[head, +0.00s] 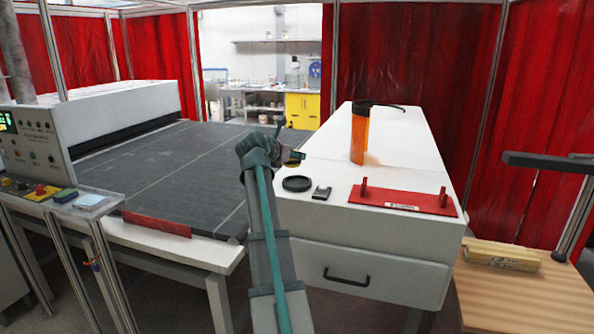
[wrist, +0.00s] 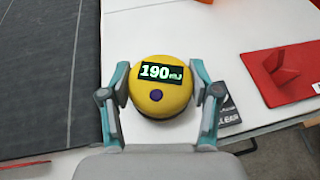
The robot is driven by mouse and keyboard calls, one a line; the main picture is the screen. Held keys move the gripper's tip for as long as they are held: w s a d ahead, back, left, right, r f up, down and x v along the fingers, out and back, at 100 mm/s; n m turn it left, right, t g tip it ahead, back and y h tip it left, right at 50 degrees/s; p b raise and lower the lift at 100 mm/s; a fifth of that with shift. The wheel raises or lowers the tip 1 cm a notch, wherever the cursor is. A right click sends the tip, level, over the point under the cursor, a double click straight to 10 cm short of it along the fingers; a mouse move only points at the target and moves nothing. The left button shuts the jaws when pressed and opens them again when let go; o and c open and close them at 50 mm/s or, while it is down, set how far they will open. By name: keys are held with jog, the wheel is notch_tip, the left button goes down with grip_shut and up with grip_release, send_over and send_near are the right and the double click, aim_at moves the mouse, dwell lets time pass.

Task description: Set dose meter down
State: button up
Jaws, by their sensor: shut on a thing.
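The dose meter (wrist: 161,99) is a round yellow puck with a dark display reading 190 mJ and a dark purple button. My gripper (wrist: 160,84) is shut on it, one finger on each side. In the head view my gripper (head: 283,150) hangs over the left part of the white bench (head: 395,174), and a bit of the yellow meter (head: 294,158) shows at its tip. The meter looks held above the bench top. A round black pad (head: 298,184) lies on the bench in front of it; in the wrist view the meter hides most of what is beneath.
A small black item (head: 322,193) lies right of the pad. A red plate (head: 403,199) with two upright pegs is further right. An orange cylinder (head: 359,138) stands behind. The dark conveyor belt (head: 190,165) runs along the left.

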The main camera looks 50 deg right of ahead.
jog(key=p, duration=0.1)
send_over(297, 183)
jog(key=f, duration=0.4)
jog(key=shift+s+a+f, duration=0.15)
jog(key=shift+a+f, duration=0.15)
jog(key=shift+d+f+p, duration=0.2)
jog(key=shift+f+p, duration=0.3)
jog(key=shift+f, duration=1.35)
jog(key=o, duration=1.3)
jog(key=shift+f, duration=0.15)
jog(key=shift+o, duration=0.2)
jog(key=shift+a+r, duration=0.2)
jog(key=b+v, duration=0.3)
jog(key=v, duration=0.8)
jog(key=shift+a+r, duration=0.15)
jog(key=shift+a, duration=0.15)
